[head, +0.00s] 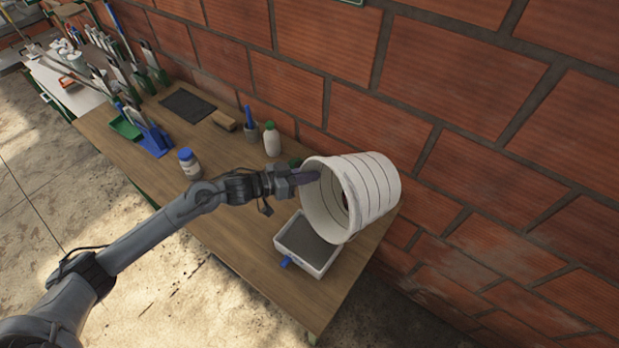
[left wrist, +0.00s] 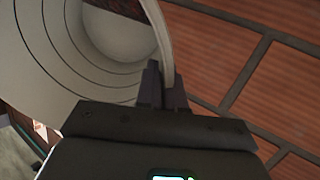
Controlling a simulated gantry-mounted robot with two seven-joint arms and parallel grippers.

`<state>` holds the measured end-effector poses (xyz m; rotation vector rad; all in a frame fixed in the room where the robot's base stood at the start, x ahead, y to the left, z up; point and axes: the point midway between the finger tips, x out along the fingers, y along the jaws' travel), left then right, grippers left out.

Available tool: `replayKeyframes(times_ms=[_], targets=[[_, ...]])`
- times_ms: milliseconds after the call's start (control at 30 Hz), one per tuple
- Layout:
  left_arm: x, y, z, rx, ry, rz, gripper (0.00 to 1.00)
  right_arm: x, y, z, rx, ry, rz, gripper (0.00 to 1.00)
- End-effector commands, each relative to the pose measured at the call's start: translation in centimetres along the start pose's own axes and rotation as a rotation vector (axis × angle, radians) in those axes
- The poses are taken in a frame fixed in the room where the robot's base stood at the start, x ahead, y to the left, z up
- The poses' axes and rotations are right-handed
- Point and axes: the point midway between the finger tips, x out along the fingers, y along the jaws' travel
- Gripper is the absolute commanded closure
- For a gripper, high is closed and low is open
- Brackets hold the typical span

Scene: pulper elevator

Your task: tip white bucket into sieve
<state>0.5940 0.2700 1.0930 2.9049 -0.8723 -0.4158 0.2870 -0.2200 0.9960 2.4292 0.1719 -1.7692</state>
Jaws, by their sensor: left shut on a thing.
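The white bucket (head: 372,190) is tilted onto its side above the right end of the table, its mouth facing left and slightly down in the head view. My left gripper (head: 309,177) is shut on the bucket's rim. In the left wrist view the fingers (left wrist: 161,88) straddle the rim of the bucket (left wrist: 85,45), and its ringed wall shows. The sieve (head: 308,243), a white square frame with grey mesh and a blue tab, lies on the table below the bucket's mouth. Part of the bucket's inside is hidden. My right gripper is not in view.
The wooden table (head: 240,215) runs along a brick wall (head: 450,90) close behind the bucket. A white bottle (head: 271,140), a blue-capped jar (head: 189,164), a brown block (head: 224,120) and a green dustpan (head: 126,127) stand to the left. The table between jar and sieve is clear.

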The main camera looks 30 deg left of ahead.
Motion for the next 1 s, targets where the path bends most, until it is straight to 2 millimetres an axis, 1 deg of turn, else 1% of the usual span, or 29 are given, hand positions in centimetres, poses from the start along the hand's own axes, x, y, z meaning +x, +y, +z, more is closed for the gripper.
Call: replayKeyframes(times_ms=[33,133,833,1000], targets=[[0.0,-0.1,0.8,-0.001,0.024,0.003,1.0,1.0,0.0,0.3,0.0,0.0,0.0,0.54],[-0.3,-0.1,1.4,0.004,0.07,0.008,1.0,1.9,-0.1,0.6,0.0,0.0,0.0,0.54],[-2.3,-0.4,4.8,0.041,0.385,0.049,1.0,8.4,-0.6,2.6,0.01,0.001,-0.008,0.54],[-3.3,-0.3,5.2,0.052,0.489,0.062,1.0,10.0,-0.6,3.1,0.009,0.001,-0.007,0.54]])
